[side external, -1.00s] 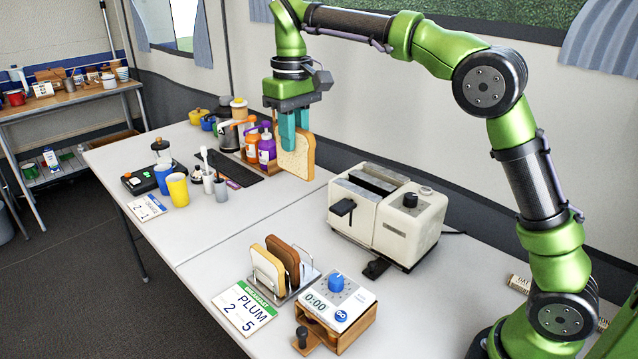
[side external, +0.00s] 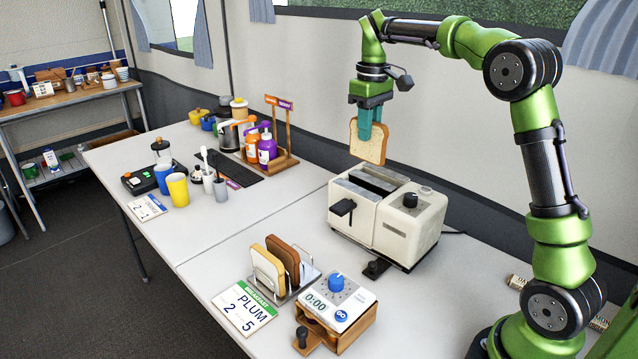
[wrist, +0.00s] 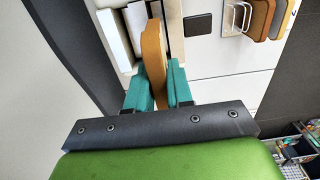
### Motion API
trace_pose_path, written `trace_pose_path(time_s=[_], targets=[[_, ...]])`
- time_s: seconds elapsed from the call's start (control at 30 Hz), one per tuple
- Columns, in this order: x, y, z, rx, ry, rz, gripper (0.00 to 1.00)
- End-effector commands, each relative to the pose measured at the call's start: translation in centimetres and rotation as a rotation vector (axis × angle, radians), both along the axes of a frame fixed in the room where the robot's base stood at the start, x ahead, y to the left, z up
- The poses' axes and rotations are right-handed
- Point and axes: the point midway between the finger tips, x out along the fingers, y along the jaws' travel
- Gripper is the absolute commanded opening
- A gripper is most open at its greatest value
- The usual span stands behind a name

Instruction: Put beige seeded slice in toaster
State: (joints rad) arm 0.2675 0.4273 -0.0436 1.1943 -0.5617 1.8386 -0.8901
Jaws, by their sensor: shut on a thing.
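The beige slice (side external: 364,142) with a brown crust is held upright in my gripper (side external: 373,130), which is shut on it. It hangs just above the far side of the cream toaster (side external: 413,230). In the wrist view the slice (wrist: 154,52) shows edge-on between the teal fingers of my gripper (wrist: 153,90), with parts of the toaster (wrist: 110,33) beyond it. The toaster's two long slots lie on its left part, and its black lever faces the front left. Seeds on the slice are too small to make out.
A wire rack (side external: 290,292) with a pale and a brown slice stands in front. Beside it are a timer with a blue knob (side external: 337,283) and a PLUM card (side external: 244,308). Bottles (side external: 266,147) and cups (side external: 177,190) stand to the left. The table between is clear.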

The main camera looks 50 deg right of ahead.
Motion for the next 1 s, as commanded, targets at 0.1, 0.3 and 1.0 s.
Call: trace_pose_path(time_s=[0.1,0.3,1.0], targets=[[0.0,0.0,-1.5,0.001,0.003,0.0,0.04],[0.0,0.1,-2.5,0.002,0.002,-0.002,0.04],[0.0,0.1,-8.6,0.002,0.002,-0.002,0.04]])
